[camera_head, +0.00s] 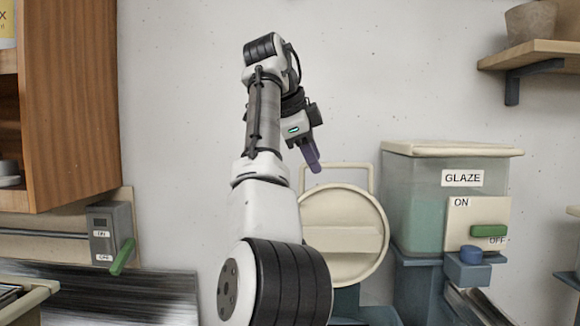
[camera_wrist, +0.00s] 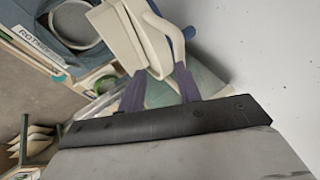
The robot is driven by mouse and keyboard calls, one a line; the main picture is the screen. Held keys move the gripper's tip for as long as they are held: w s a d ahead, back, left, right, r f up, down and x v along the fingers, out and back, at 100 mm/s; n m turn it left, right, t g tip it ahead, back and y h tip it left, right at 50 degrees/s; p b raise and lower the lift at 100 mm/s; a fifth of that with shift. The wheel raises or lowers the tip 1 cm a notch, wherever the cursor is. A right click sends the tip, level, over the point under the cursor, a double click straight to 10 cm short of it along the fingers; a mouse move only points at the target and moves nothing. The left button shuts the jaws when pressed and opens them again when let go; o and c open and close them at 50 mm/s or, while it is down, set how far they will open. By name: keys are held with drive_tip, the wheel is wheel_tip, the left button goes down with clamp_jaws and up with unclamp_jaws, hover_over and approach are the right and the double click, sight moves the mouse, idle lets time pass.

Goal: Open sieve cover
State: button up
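The round cream sieve cover (camera_head: 343,240) stands about upright in the head view, its disc facing the camera, with a handle frame (camera_head: 338,166) on top. In the wrist view the cover (camera_wrist: 117,38) shows nearly edge-on, and its handle (camera_wrist: 155,42) reaches down toward the space between my fingers. My gripper (camera_head: 314,165) is at the handle's upper left in the head view. In the wrist view my gripper (camera_wrist: 160,88) has its purple fingers apart, with nothing clearly clamped. Whether a finger touches the handle I cannot tell. The blue-grey sieve body (camera_wrist: 52,48) has its round opening exposed.
A glaze tank (camera_head: 425,200) with a switch panel (camera_head: 478,226) stands right of the cover. A shelf (camera_head: 535,56) with a pot is above right. A wooden cabinet (camera_head: 68,95) and a grey switch box (camera_head: 108,232) are at left. The wall between is bare.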

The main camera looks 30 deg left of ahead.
drive_tip(key=s+a+b, duration=0.1)
drive_tip(key=s, duration=0.5)
idle(0.3)
drive_tip(key=shift+s+a, duration=0.1)
idle(0.4)
